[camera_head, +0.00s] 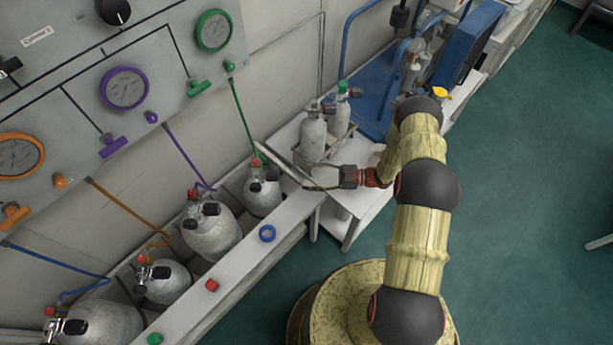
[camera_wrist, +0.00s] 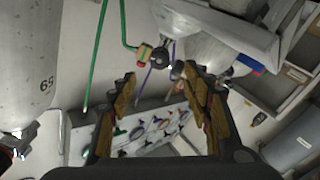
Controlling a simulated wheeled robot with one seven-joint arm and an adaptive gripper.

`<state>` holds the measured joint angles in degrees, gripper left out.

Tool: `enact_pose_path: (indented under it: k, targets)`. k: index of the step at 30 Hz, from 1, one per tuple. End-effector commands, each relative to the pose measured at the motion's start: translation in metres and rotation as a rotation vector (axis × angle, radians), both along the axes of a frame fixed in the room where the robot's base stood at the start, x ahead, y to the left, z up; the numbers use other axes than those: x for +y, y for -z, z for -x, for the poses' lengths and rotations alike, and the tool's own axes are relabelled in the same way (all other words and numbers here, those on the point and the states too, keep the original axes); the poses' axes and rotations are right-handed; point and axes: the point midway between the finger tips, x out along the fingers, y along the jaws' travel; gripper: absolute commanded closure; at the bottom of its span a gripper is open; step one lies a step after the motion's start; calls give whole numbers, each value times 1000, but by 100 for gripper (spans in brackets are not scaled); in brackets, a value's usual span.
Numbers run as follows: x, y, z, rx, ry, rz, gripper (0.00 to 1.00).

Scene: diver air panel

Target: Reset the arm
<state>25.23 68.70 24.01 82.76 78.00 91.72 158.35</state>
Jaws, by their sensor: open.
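My gripper (camera_head: 316,179) reaches left from my arm over the right end of the white cylinder rack. In the wrist view its two fingers (camera_wrist: 155,78) stand apart, with nothing held between them. A green hose and a small dark-knobbed valve (camera_wrist: 160,60) show beyond the fingertips, apart from them as far as I can tell. In the head view, the nearest racked cylinder (camera_head: 263,195) stands left of my gripper, with the green hose (camera_head: 243,118) running down to its top.
The wall panel (camera_head: 60,120) carries purple (camera_head: 124,88), green (camera_head: 213,31) and orange gauges. Several grey cylinders stand in the rack. Two cylinders stand behind my gripper. The green floor (camera_head: 530,200) at right is mostly clear.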

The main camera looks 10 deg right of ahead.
Motion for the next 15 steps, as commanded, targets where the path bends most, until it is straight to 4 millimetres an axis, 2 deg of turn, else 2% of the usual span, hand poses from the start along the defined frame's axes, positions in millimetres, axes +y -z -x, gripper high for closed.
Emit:
enact_pose_path:
  k: [11,15]
  targets:
    - [0,-1,0,-3,-2,2,51]
    - [2,-18,-3,-77,-35,40,51]
